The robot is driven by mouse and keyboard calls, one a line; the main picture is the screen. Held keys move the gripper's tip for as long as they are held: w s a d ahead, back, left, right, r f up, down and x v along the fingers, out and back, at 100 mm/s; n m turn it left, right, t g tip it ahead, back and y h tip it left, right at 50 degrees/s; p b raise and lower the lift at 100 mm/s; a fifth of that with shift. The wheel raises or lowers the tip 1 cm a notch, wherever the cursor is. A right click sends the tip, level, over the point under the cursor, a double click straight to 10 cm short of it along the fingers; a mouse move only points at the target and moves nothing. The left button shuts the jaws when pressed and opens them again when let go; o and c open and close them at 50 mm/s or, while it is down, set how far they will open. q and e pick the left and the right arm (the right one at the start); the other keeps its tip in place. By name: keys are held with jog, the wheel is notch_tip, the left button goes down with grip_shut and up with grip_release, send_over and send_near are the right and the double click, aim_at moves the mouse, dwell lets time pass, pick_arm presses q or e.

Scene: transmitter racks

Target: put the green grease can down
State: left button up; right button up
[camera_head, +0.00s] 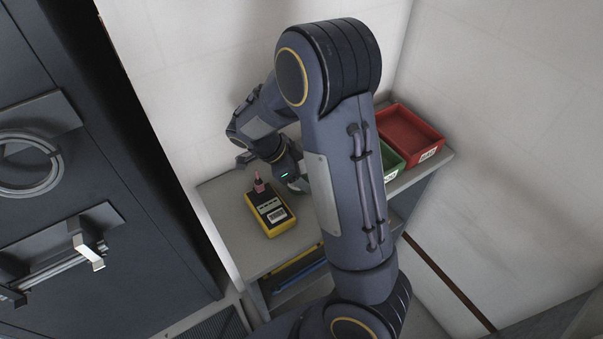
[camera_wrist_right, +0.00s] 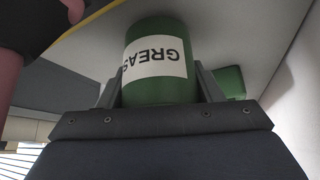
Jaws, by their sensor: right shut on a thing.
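The green grease can (camera_wrist_right: 155,85) fills the middle of the right wrist view, its white label reading upside down. My right gripper (camera_wrist_right: 160,92) is shut on it, with a dark finger on each side of the can. In the head view the right gripper (camera_head: 297,182) is over the grey shelf top (camera_head: 226,195), partly behind my own arm. The can is hidden by that arm there. I cannot tell whether the can touches the shelf top. My left gripper is not in view.
A yellow and black device (camera_head: 268,212) with a pink upright part (camera_head: 259,184) is left of the gripper. A green bin (camera_head: 392,160) and a red bin (camera_head: 412,136) stand at the right. White walls close off the back. A dark cabinet (camera_head: 80,150) is at the left.

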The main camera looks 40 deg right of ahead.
jog(key=shift+f, duration=0.3)
jog(key=o, duration=1.2)
jog(key=shift+f, duration=0.1)
jog(key=shift+c, duration=0.2)
